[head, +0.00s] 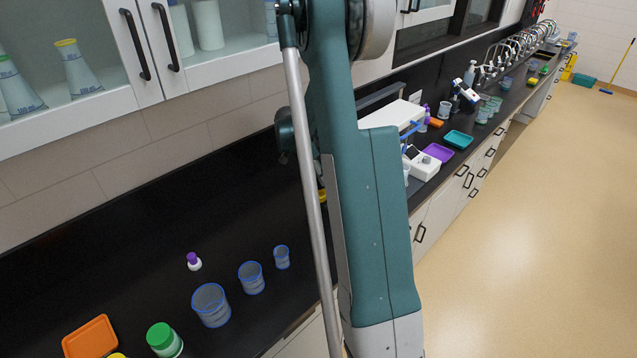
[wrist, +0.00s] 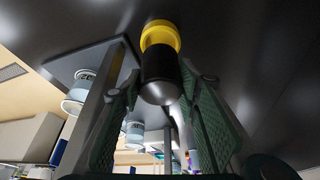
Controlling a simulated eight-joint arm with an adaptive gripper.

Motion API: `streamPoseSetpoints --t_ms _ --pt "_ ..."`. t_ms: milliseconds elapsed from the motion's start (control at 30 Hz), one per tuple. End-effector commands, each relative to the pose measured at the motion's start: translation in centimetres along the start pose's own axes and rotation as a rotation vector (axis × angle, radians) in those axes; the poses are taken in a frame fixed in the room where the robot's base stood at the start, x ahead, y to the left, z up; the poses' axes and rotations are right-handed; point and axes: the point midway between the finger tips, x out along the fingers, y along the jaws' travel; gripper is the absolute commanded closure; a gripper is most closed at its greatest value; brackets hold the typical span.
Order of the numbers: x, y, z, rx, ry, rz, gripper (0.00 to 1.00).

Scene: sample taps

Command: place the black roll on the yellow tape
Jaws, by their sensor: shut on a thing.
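In the wrist view, the black roll (wrist: 160,68) is a dark cylinder with its greyish end toward the camera. The yellow tape (wrist: 160,34) is a thick yellow ring directly beyond the roll, against the dark counter; the two overlap in the picture, and I cannot tell if they touch. My gripper (wrist: 158,84) is shut on the black roll, one finger on each side. In the head view my arm hides the gripper and the roll; a small yellow piece, seemingly the tape (head: 322,195), shows beside the arm.
On the black counter in the head view stand several blue-rimmed beakers (head: 211,305), a purple-capped bottle (head: 193,262), a green-capped jar (head: 164,340) and an orange tray (head: 90,338). A white device (head: 393,115) stands farther along. Bare counter lies left of my arm.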

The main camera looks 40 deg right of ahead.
Motion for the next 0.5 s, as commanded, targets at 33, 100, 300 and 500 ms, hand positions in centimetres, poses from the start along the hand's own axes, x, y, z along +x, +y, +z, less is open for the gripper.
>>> streamPoseSetpoints --t_ms 33,100,300,500 --pt "0.3 0.0 0.1 0.0 0.0 0.0 0.82" --pt "0.9 0.0 0.4 0.0 0.0 0.0 0.82" --pt "2.6 0.0 1.1 0.0 0.0 0.0 0.82" --pt "3.1 0.0 1.3 0.0 0.0 0.0 0.82"
